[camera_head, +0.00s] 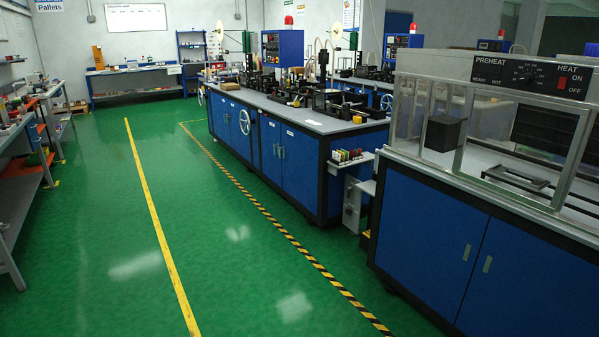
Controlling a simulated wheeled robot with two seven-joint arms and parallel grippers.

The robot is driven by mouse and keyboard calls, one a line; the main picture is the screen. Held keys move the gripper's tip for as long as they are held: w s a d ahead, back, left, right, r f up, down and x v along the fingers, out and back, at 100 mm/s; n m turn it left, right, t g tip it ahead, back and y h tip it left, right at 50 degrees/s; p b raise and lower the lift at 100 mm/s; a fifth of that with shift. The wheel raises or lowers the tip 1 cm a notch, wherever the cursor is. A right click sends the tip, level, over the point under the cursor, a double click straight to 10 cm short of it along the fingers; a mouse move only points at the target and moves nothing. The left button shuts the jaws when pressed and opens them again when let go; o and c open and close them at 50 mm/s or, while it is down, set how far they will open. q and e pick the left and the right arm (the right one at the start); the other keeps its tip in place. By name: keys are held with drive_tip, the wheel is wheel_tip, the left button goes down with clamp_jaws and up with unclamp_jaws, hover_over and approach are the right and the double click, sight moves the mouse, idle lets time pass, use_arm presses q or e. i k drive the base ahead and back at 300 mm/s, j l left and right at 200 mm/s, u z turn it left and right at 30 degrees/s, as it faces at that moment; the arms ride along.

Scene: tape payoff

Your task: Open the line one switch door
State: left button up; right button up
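A long workbench with blue cabinet doors (285,155) stands in the middle, its doors shut, with small pale handles. A blue control box (282,48) with a red beacon on top stands on this bench. A second blue control box (400,45) with a red beacon stands farther right. I cannot tell which door is the line one switch door, as no such label is readable. Neither of my grippers is in view.
A heating machine (535,75) marked PREHEAT and HEAT stands on a blue cabinet (430,245) at the right. Shelving (25,150) lines the left. The green floor (90,240) between yellow line (158,230) and shelving is clear. A blue table (135,82) stands at the back.

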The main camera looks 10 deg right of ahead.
sight(301, 152)
drive_tip(key=i+z, duration=0.1)
drive_tip(key=i, duration=3.8)
drive_tip(key=i+z, duration=0.2)
drive_tip(key=i, duration=0.5)
drive_tip(key=i+j+z, duration=0.25)
drive_tip(key=i, duration=0.45)
drive_tip(key=i+j+z, duration=0.25)
drive_tip(key=i+z, duration=0.25)
drive_tip(key=i+j+z, duration=0.45)
